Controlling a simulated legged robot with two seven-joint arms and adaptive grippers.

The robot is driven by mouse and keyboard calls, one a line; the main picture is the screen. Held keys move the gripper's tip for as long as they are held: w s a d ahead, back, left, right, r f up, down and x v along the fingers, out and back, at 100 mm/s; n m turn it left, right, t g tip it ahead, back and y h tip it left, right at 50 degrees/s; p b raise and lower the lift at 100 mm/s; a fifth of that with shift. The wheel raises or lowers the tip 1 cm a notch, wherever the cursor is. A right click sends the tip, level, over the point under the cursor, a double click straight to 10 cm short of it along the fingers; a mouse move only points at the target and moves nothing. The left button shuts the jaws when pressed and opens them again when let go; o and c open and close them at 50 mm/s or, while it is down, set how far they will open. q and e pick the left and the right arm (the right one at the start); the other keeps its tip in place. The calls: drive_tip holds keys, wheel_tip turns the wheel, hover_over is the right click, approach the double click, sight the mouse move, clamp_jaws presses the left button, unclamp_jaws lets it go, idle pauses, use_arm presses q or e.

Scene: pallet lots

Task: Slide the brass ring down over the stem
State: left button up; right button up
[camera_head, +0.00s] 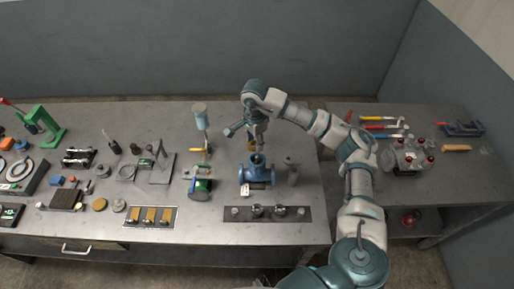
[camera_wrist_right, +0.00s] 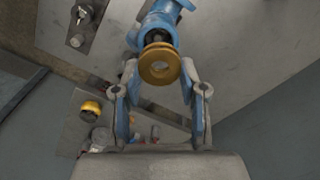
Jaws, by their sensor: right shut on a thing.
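The brass ring (camera_wrist_right: 160,66) sits between the fingertips of my right gripper (camera_wrist_right: 159,80), which is shut on it. In the head view, a little of the ring (camera_head: 251,145) shows under my right gripper (camera_head: 258,147). A blue valve body (camera_head: 257,174) stands upright on the bench just in front of and below the gripper; it also shows beyond the ring in the wrist view (camera_wrist_right: 162,22). I cannot make out the stem clearly, nor whether the ring touches it. My left gripper is out of view.
A grey fitting (camera_head: 292,170) stands close right of the valve body, and a green part (camera_head: 201,187) stands to its left. A dark strip with round parts (camera_head: 268,213) lies in front. A side table (camera_head: 460,180) holds tools and a clear, red-capped item.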

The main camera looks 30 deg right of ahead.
drive_tip(key=shift+d, duration=0.2)
drive_tip(key=shift+d+f, duration=0.2)
drive_tip(key=shift+d, duration=0.15)
drive_tip(key=f+b, duration=0.1)
drive_tip(key=d+f+b, duration=0.1)
drive_tip(key=f, duration=0.1)
drive_tip(key=shift+d, duration=0.3)
drive_tip(key=shift+a+f+b, duration=0.75)
drive_tip(key=shift+a, duration=0.25)
drive_tip(key=shift+d, duration=0.45)
drive_tip(key=shift+d+f, duration=0.1)
drive_tip(key=shift+d, duration=0.2)
drive_tip(key=shift+a, duration=0.7)
drive_tip(key=shift+s+a, duration=0.1)
drive_tip(key=shift+a, duration=0.1)
drive_tip(key=shift+d, duration=1)
drive_tip(key=shift+a, duration=0.25)
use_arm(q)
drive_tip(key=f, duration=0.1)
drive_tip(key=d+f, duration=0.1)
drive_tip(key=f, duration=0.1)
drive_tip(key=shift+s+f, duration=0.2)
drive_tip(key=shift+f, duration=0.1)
